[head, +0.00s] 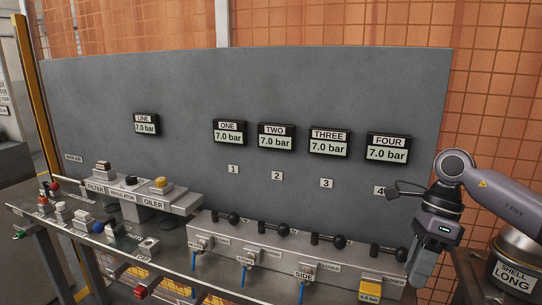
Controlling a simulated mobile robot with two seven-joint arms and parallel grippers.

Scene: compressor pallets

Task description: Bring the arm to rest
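My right arm comes in from the right edge, its gripper (422,268) hanging downward at the right end of the bench. Its grey fingers are seen from the side, so I cannot tell whether they are apart or together. No object shows in it. It overlaps the bench's right end in the picture, beside the yellow-topped block (383,288); whether it touches anything is unclear. My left gripper is not in view.
A grey panel (300,85) carries several displays reading 7.0 bar.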

